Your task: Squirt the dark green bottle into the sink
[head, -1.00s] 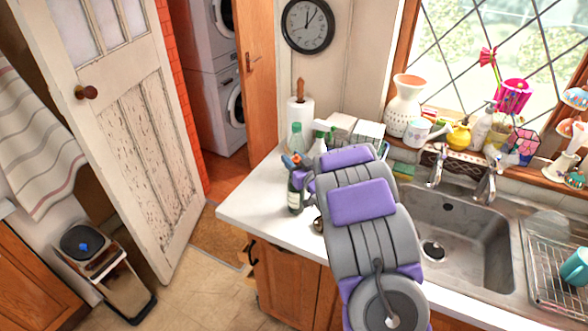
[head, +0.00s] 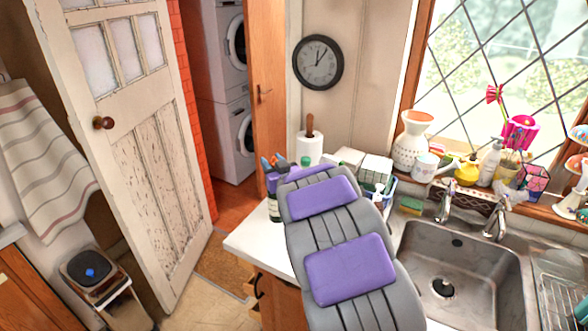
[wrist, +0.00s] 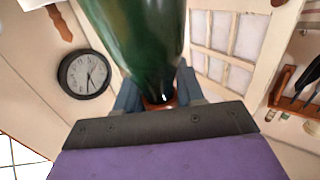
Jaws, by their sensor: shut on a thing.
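The dark green bottle (head: 274,209) shows in the head view at the left end of the counter, partly hidden behind my arm. My gripper (head: 275,164) is at its top. In the wrist view the bottle (wrist: 138,42) fills the upper middle, and my gripper (wrist: 158,96) is shut around its narrow neck by a reddish part. I cannot tell whether the bottle's base touches the counter. The sink (head: 470,262) is a grey metal basin at the right, well apart from the bottle, and looks empty.
Two taps (head: 497,212) stand behind the sink, with a sponge (head: 411,205) to their left. A dish rack (head: 560,300) is at the right. A paper towel roll (head: 309,147) stands behind my arm. The crowded window sill holds a white vase (head: 412,140).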

